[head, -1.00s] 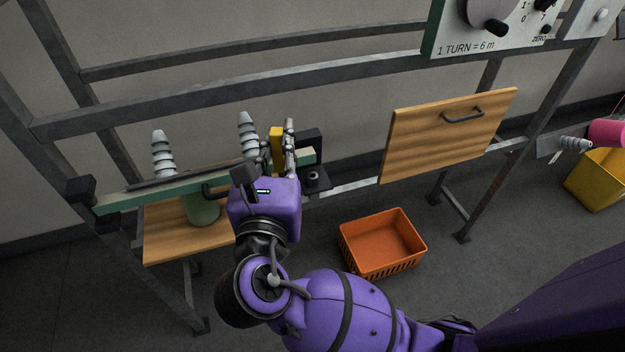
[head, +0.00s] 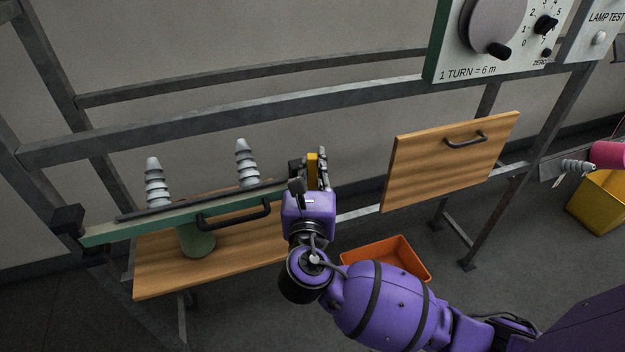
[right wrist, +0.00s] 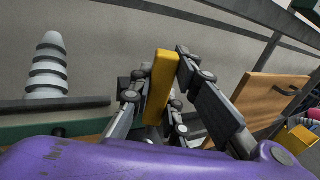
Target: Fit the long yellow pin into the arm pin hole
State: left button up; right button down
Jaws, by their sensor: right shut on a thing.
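The long yellow pin (head: 313,170) is held upright between the fingers of my right gripper (head: 316,174) in the head view. In the right wrist view the pin (right wrist: 162,86) stands slightly tilted between the two fingers of the right gripper (right wrist: 160,90), which is shut on it. The green arm (head: 105,231), with a black handle (head: 235,217) and two grey stepped cones, runs up to my right gripper from the left. The right end of the arm and its pin hole are hidden behind my gripper and wrist. My left gripper is not in view.
A wooden board (head: 160,275) and a green cylinder (head: 198,240) are below the arm. A wooden panel with a handle (head: 430,170) hangs to the right. An orange crate (head: 405,257) is on the floor, partly behind my arm. Grey frame rails (head: 300,118) cross behind.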

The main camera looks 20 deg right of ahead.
aim_at(313, 185)
notch_tip(313, 185, down, 4)
jog(key=shift+w+d+r+b, duration=0.1)
jog(key=shift+d+r+b, duration=0.1)
jog(key=shift+b, duration=0.1)
jog(key=shift+r, duration=0.1)
jog(key=c, duration=1.7)
grip_release()
jog(key=shift+o, duration=0.2)
jog(key=shift+a, duration=0.1)
jog(key=v, duration=1.2)
